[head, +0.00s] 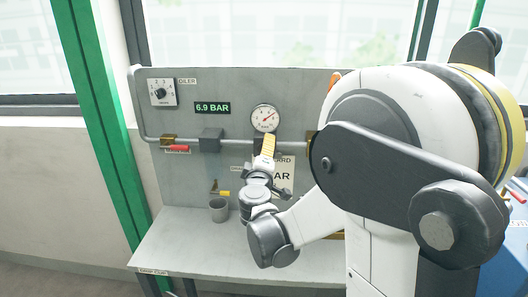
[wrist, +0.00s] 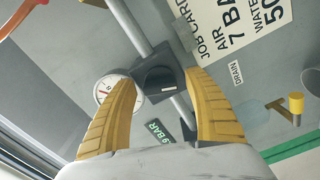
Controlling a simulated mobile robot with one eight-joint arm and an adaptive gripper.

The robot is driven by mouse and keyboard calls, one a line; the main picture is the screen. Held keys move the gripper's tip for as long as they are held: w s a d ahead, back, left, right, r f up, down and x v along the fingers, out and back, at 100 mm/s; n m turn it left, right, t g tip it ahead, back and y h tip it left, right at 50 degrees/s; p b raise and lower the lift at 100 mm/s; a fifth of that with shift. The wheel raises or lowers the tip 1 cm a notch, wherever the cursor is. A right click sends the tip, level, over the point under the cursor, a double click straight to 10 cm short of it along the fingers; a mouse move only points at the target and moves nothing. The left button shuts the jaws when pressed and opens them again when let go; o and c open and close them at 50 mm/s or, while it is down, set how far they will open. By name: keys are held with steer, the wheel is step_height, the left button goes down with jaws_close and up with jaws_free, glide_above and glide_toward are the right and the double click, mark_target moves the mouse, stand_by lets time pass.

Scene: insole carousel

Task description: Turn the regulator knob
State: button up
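The black regulator knob (wrist: 160,80) sits on a dark block on a grey pipe in the wrist view. My gripper's yellow ribbed fingers (wrist: 161,76) stand open, one on each side of the knob. I see gaps between both fingers and the knob, and cannot tell whether the tips reach its depth. In the head view my gripper (head: 267,145) is at the panel just below the round gauge (head: 264,118) and hides the knob. The green display (head: 212,107) reads 6.9 BAR.
A job card (wrist: 230,25) reading "AIR 7 BAR" hangs beside the pipe. A red-handled valve (head: 177,149), an oiler dial (head: 161,92) and a grey cup (head: 218,210) are to the left. The shelf (head: 185,245) is mostly clear at its left end.

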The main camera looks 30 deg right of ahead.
steer(key=v, duration=1.2)
steer(key=s+f+m+g+y, duration=0.3)
steer(key=s+f+m+g, duration=0.25)
steer(key=s, duration=0.25)
steer(key=s+a+f+m+g+y, duration=0.1)
steer(key=s+a+f+g+y, duration=0.1)
steer(key=s+a+y, duration=0.5)
steer(key=s+a+f, duration=0.1)
steer(key=s+a, duration=0.1)
steer(key=a, duration=0.2)
steer(key=shift+s+a+f+m, duration=0.3)
steer(key=shift+s+a+m, duration=0.05)
steer(key=shift+s+a, duration=0.05)
stand_by(2.2)
